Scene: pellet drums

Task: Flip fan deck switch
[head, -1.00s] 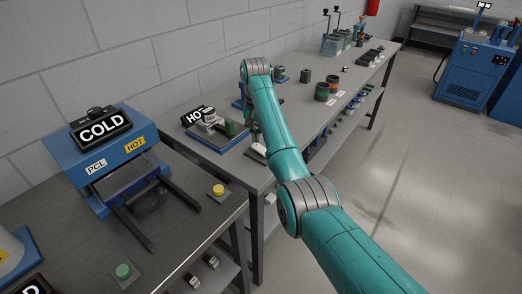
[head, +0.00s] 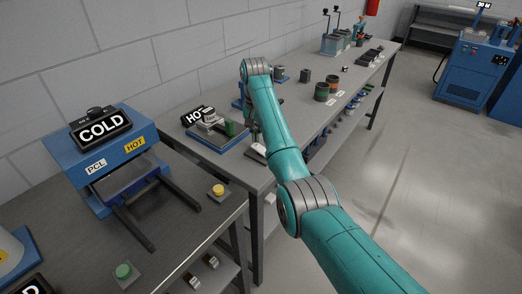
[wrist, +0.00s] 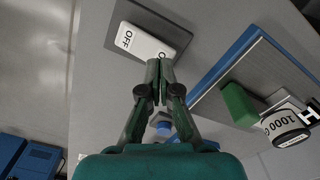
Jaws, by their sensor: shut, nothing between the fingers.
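A white rocker switch (wrist: 146,41) on a dark plate shows in the wrist view. One end reads "OFF"; the label at the other end is partly covered by my fingertips. My gripper (wrist: 159,64) is shut and empty, its fingertips over the near edge of the switch; I cannot tell whether they touch it. In the head view the switch (head: 258,149) is a small pale shape beside my teal arm, near the bench's front edge. My gripper is mostly hidden behind the arm there.
A blue-edged tray (wrist: 223,70) with a green block (wrist: 239,104) and a "1000 g" weight (wrist: 283,126) lies right of the gripper in the wrist view. A "HOT" sign (head: 197,115) stands behind it. A blue "COLD" unit (head: 76,153) is on the nearer table. Floor at right is clear.

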